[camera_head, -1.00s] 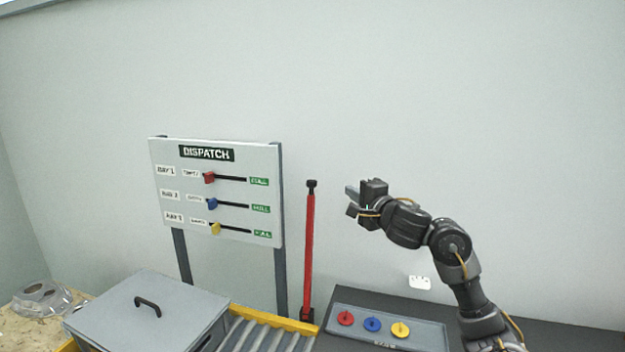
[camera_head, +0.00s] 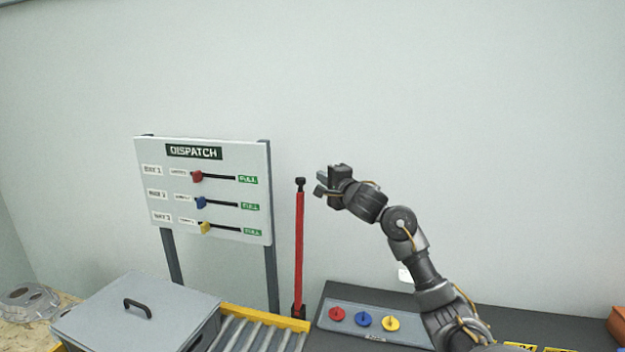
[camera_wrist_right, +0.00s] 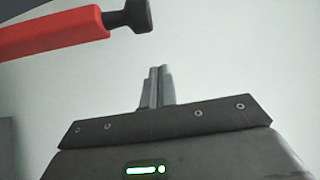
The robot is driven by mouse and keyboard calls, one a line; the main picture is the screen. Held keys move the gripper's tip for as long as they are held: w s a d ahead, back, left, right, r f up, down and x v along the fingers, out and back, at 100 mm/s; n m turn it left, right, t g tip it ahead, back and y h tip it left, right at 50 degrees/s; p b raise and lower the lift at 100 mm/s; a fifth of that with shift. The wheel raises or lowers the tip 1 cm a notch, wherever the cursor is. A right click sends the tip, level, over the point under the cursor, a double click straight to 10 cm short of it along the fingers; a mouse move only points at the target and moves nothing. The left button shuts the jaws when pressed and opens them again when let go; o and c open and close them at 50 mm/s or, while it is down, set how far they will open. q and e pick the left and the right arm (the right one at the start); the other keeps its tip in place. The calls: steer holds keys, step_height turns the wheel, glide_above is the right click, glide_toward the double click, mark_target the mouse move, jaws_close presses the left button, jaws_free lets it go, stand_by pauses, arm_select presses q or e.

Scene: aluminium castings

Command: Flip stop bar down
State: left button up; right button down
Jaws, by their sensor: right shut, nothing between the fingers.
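The red stop bar (camera_head: 299,245) stands upright at the end of the roller conveyor, with a black knob at its top. My right gripper (camera_head: 318,183) is shut and empty, just right of the bar's top end in the head view, with a small gap between them. In the right wrist view the bar (camera_wrist_right: 50,35) crosses the upper left, its black tip beyond the closed fingers (camera_wrist_right: 156,85); they look apart. My left gripper is not in view.
A dispatch board (camera_head: 207,235) with red, blue and yellow sliders stands left of the bar. A grey lidded box (camera_head: 150,318) sits by the roller conveyor (camera_head: 262,336). A grey tray (camera_head: 405,330) holds red, blue and yellow discs. The wall behind is bare.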

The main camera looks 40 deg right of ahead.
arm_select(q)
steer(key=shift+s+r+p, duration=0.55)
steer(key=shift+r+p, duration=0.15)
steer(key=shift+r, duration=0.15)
arm_select(e)
steer(key=a, duration=0.3)
steer(key=shift+w+a, duration=0.25)
steer(key=shift+a, duration=0.15)
steer(key=shift+f, duration=0.1)
